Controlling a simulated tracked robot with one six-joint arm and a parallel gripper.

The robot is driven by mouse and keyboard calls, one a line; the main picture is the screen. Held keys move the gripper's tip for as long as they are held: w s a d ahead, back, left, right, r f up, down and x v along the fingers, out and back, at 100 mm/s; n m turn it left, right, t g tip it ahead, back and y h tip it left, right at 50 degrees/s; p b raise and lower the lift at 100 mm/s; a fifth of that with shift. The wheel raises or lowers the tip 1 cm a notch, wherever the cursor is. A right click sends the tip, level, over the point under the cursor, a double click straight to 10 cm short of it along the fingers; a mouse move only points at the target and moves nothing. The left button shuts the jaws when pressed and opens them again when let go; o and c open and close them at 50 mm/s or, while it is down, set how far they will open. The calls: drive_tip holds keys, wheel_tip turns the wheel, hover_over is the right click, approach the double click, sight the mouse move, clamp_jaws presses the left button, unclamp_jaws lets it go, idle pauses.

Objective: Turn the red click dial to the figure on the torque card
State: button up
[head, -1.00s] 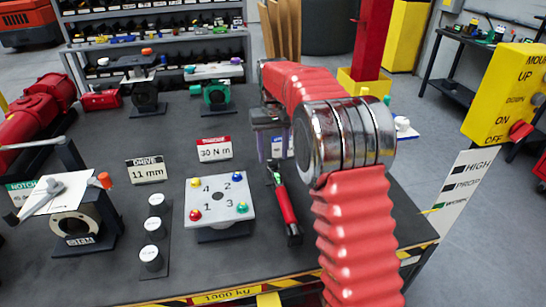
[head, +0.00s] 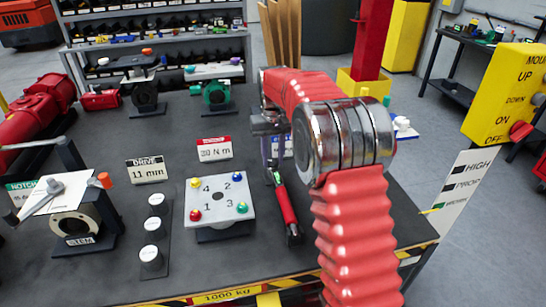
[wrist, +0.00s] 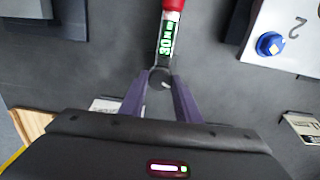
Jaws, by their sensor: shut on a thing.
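A torque wrench with a red grip (head: 285,205) lies on the dark bench, and its red end also shows at the top of the wrist view (wrist: 172,4). Its green window (wrist: 167,38) appears to read 30. The torque card (head: 214,149) has a red top and reads 30 N m. My gripper (wrist: 161,78) has its purple fingers shut on the round head end of the torque wrench, away from the red grip. In the head view my arm partly hides the gripper.
A white plate with numbered coloured knobs (head: 219,203) stands left of the wrench. A DRIVE 11 mm card (head: 146,170), white-topped sockets (head: 151,226) and a valve flange (head: 77,222) are further left. A yellow control box (head: 510,95) is at right.

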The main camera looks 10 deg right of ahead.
sight(273, 161)
drive_tip(key=shift+c, duration=0.9)
drive_tip(key=shift+m, duration=0.9)
drive_tip(key=o, duration=1)
drive_tip(key=shift+o, duration=0.2)
wheel_tip(273, 161, up, 14)
drive_tip(key=shift+f, duration=0.15)
